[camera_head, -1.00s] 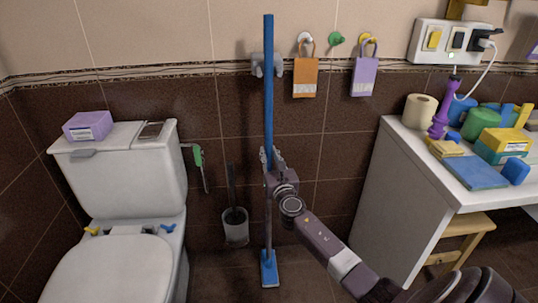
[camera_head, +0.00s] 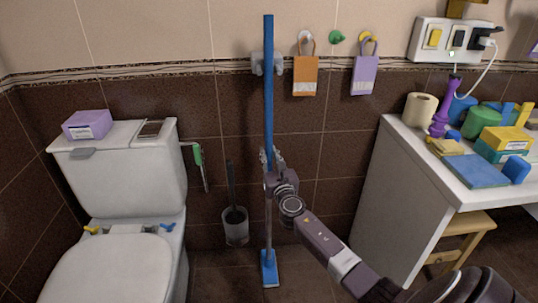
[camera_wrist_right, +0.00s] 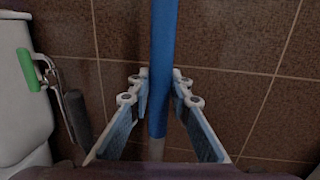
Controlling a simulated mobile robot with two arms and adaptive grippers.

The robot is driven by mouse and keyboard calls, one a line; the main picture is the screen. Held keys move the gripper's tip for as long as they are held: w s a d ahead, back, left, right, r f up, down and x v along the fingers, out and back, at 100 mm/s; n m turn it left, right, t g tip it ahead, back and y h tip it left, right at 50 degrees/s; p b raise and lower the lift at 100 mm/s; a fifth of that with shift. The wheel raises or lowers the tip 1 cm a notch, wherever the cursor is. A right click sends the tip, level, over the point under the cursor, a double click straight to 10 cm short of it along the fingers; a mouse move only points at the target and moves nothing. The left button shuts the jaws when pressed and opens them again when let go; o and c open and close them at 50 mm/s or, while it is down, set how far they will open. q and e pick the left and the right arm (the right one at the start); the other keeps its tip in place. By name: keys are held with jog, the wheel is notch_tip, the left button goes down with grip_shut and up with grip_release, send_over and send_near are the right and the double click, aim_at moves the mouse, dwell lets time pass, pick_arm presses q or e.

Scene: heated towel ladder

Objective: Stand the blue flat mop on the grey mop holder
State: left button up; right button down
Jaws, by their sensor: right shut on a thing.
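The blue flat mop (camera_head: 269,105) stands upright, its long blue handle rising past the wall and its flat blue head (camera_head: 269,268) low at the floor. The grey mop holder (camera_head: 279,65) is fixed to the wall behind the upper handle, with a part showing on either side of it. I cannot tell whether the handle sits in the holder or just in front. My right gripper (camera_head: 271,161) is shut on the handle about midway up. In the right wrist view its two fingers (camera_wrist_right: 159,90) flank the blue handle (camera_wrist_right: 163,45). My left gripper is out of view.
A toilet (camera_head: 120,180) stands left, with a toilet brush (camera_head: 235,222) between it and the mop. A cluttered white counter (camera_head: 400,180) is at right.

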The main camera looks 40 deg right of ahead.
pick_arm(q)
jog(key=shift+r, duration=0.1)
pick_arm(e)
jog(key=shift+r, duration=0.2)
jog(key=c, duration=1.7)
grip_release()
jog(key=shift+f, duration=0.35)
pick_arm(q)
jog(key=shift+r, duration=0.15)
pick_arm(e)
jog(key=shift+r, duration=0.1)
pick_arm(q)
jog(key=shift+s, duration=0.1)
pick_arm(e)
jog(key=shift+w+a+r+v, duration=0.15)
jog(key=shift+a+v, duration=0.1)
jog(key=shift+v, duration=1.4)
jog(key=shift+w+a+r+v, duration=0.1)
jog(key=shift+a+v, duration=0.15)
jog(key=shift+v, duration=1.4)
jog(key=shift+w+a+r+v, duration=0.15)
jog(key=shift+a+v, duration=0.1)
jog(key=shift+v, duration=1.45)
jog(key=shift+s, duration=0.1)
